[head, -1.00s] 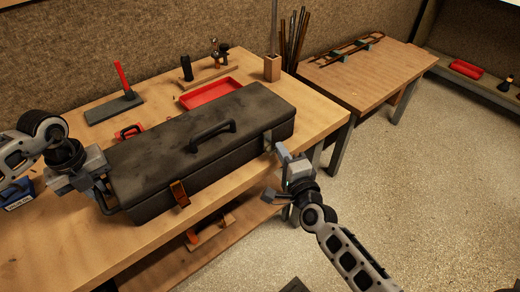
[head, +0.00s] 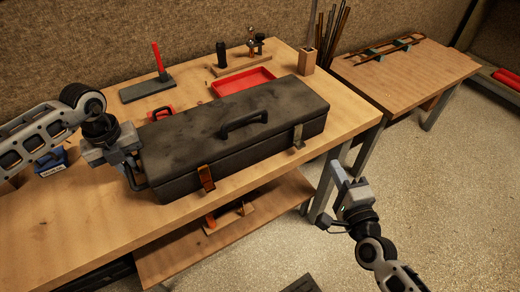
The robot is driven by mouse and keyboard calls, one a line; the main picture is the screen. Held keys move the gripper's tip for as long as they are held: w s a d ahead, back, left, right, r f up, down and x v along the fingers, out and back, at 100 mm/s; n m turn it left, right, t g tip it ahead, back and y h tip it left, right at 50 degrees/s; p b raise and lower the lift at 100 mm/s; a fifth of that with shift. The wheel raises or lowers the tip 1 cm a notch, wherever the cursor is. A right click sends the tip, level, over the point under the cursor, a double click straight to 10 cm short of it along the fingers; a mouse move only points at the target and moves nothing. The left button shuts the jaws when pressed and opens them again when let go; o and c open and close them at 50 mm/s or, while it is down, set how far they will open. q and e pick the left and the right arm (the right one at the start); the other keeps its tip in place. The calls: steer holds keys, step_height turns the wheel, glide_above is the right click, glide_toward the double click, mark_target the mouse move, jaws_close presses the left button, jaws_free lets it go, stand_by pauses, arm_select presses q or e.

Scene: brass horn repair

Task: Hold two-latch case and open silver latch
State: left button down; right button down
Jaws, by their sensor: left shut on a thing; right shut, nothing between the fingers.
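The dark, worn two-latch case (head: 190,145) sits on the workbench with its lid down and a black handle on top. The silver latch (head: 298,136) is on its front near the right end; I cannot tell if it is undone. A copper-coloured latch (head: 206,178) is on the front near the left end. My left gripper (head: 133,176) is shut on the side handle at the case's left end; its fingers partly hide that handle. My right gripper (head: 332,196) is shut and empty, in front of the bench, lower right of the silver latch and apart from it.
On the workbench (head: 60,225) behind the case are a red tray (head: 243,80), a dark block with a red-handled tool (head: 148,92) and a wooden holder (head: 307,62). A lower shelf (head: 225,228) holds parts.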

stand_by(0.4)
arm_select(q)
steer(key=c, duration=1.4)
jaws_free()
steer(key=shift+o, duration=0.2)
steer(key=shift+r, duration=0.1)
